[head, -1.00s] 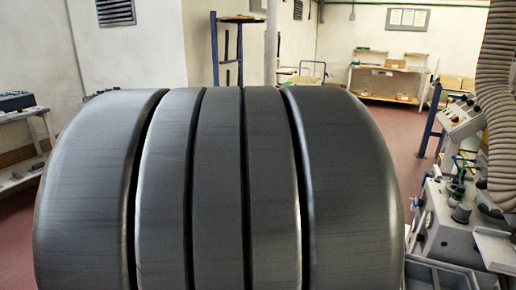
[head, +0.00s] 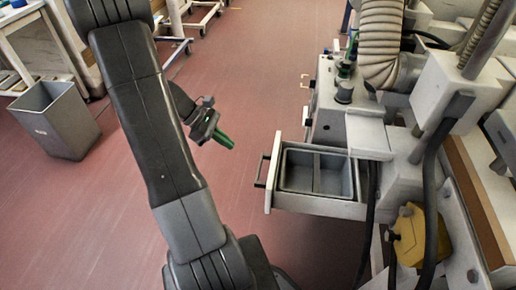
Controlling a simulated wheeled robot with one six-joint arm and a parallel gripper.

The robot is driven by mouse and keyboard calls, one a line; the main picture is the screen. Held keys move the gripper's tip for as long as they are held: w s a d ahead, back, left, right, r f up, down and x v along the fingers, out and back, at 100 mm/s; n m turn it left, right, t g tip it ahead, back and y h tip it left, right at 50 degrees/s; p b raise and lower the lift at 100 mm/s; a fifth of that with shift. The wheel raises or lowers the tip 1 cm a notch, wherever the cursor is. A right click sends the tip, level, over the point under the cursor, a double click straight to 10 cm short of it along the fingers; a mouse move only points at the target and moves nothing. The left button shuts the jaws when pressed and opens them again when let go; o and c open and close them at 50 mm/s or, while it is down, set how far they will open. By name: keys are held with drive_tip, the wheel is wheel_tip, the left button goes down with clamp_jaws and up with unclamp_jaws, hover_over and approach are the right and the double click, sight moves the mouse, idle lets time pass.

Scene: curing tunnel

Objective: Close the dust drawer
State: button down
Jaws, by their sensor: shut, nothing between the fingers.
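The dust drawer (head: 267,180) stands pulled out from the side of the grey machine in the head view. It has a white front with a dark bar handle (head: 260,171) on its left face. Inside is a grey bin divided in two, which looks empty. My gripper (head: 226,140), with green fingertips, is shut and empty. In the picture it is to the left of the drawer front and a little above the handle, apart from both.
The machine (head: 398,165) with a ribbed hose (head: 380,40) fills the right side. A yellow part (head: 418,238) and dark cables hang below and beside the drawer. A grey waste bin (head: 56,118) stands at the left. The red floor (head: 258,80) left of the drawer is clear.

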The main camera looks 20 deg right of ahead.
drive_tip(key=x, duration=0.4)
drive_tip(key=d+r+b+x, duration=0.1)
drive_tip(key=x, duration=0.3)
drive_tip(key=s+b+x, duration=0.1)
drive_tip(key=x, duration=0.3)
drive_tip(key=shift+d+r, duration=0.15)
drive_tip(key=shift+r, duration=0.25)
drive_tip(key=shift+s+d, duration=0.15)
drive_tip(key=shift+d, duration=0.15)
drive_tip(key=b, duration=0.7)
approach(357, 173)
drive_tip(key=s+d+f, duration=0.1)
drive_tip(key=s, duration=0.1)
drive_tip(key=s+d+f, duration=0.1)
drive_tip(key=s, duration=0.1)
drive_tip(key=s+d+f, duration=0.1)
drive_tip(key=s, duration=0.1)
drive_tip(key=shift+d+f, duration=0.25)
drive_tip(key=shift+f, duration=0.05)
drive_tip(key=shift+w+a, duration=0.1)
drive_tip(key=shift+w, duration=0.05)
